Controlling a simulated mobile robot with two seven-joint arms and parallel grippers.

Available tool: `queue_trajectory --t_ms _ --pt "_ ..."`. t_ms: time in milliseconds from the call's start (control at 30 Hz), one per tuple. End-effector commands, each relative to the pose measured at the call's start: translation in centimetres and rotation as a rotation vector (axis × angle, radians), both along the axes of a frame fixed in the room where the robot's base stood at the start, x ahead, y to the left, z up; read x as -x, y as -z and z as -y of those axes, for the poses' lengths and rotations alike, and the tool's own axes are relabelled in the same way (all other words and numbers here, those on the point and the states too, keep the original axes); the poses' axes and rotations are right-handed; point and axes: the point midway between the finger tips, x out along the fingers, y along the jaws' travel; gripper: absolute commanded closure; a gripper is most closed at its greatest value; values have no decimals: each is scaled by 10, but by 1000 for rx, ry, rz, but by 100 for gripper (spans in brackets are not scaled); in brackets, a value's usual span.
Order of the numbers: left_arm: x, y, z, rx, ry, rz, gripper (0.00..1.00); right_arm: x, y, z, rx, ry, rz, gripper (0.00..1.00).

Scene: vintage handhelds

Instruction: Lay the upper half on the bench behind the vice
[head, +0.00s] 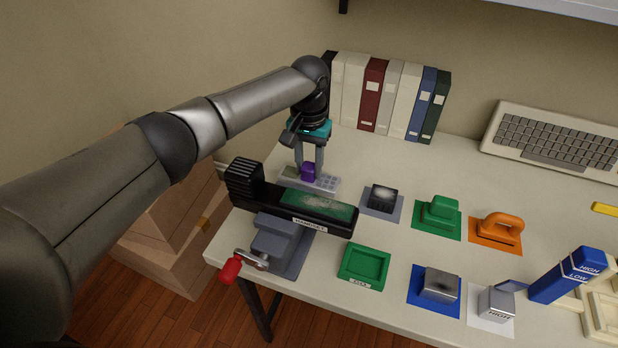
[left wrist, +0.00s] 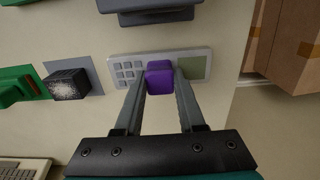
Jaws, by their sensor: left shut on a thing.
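The upper half (head: 326,184) is a light grey panel with a keypad and a greenish screen, and a purple block stands up from its middle. My left gripper (head: 309,168) points down and is shut on that purple block. The panel is behind the vice (head: 281,243), level and close to the bench top; I cannot tell whether it touches. In the left wrist view the panel (left wrist: 121,72) lies across between the fingers (left wrist: 160,76). A black case with a green board (head: 312,205) lies over the vice and hides part of the panel's near side. My right gripper is not in view.
The bench (head: 400,165) is clear toward the binders (head: 374,95) at the back. To the right are a dark block on a grey mat (head: 381,199), a green block (head: 439,212) and an orange handle (head: 501,229). A green tray (head: 364,267) is in front. Cardboard boxes (head: 160,250) stand left of the bench.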

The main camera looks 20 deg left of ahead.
Motion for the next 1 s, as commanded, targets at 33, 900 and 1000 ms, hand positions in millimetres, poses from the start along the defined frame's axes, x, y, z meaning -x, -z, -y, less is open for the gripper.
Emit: queue_trajectory --t_ms 33,900,1000 --pt "1 9 0 -1 0 -2 100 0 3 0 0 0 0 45" --pt "0 39 0 -1 0 -1 31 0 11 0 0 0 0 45" --pt "0 39 0 -1 0 -1 31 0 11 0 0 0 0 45"
